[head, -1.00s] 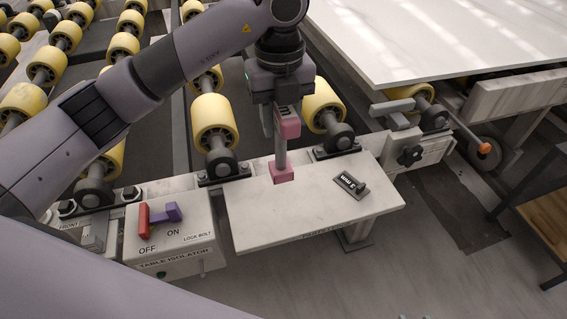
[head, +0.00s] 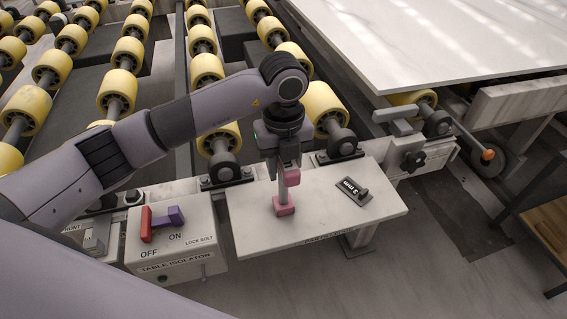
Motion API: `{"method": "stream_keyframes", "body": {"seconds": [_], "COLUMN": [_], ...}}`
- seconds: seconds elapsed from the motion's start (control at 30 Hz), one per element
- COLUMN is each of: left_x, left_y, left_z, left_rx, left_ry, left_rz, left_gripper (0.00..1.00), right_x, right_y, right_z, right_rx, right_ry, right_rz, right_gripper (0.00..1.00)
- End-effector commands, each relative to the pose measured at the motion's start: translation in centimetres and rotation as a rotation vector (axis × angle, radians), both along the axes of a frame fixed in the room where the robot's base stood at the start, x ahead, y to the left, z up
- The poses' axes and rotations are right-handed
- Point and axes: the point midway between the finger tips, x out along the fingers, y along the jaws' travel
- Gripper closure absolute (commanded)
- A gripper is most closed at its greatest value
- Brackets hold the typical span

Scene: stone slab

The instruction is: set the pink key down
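My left gripper (head: 282,190) points down over the pale shelf (head: 330,222) at the front of the roller table. The pink key (head: 284,206) is at its fingers. Pink shows at the fingertips and higher up on the right side, and a grey finger hides the part between. The gripper appears shut on the key. The key's lower end is at or just above the left half of the shelf; I cannot tell whether it touches. My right gripper is out of view.
A dark "3 mm" tag (head: 353,190) lies on the shelf right of the key. The table isolator box (head: 190,245), with a red lever (head: 146,225) and a purple key (head: 170,216), stands left. Yellow rollers (head: 207,70) lie behind, a white slab (head: 450,40) back right. The shelf's front is clear.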

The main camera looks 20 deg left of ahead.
Motion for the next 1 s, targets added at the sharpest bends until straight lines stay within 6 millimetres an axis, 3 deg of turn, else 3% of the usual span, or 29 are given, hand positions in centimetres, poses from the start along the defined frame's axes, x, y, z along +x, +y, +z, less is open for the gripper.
{"method": "stream_keyframes", "body": {"seconds": [0.07, 0.1, 0.17, 0.2, 0.6, 1.0], "left_x": [0.0, 0.0, 0.0, 0.0, 0.0, 0.1], "left_y": [0.0, 0.0, 0.0, 0.0, 0.0, -0.1], "left_z": [-0.3, -0.4, -0.3, -0.3, 0.7, 8.9], "left_rx": [0.0, 0.0, 0.0, 0.001, 0.0, -0.001], "left_ry": [-0.001, 0.0, 0.0, 0.001, -0.001, -0.003], "left_rz": [0.0, 0.0, 0.0, 0.0, 0.0, -0.001], "left_gripper": [1.0, 0.6, 0.41, 0.38, 0.38, 0.38], "right_x": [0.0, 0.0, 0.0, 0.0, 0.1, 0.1], "right_y": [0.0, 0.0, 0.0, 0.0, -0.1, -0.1], "right_z": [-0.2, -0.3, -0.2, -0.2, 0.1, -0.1], "right_rx": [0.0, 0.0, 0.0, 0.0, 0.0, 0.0], "right_ry": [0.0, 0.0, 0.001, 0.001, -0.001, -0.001], "right_rz": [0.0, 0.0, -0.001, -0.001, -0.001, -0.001], "right_gripper": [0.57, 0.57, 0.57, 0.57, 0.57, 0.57]}}
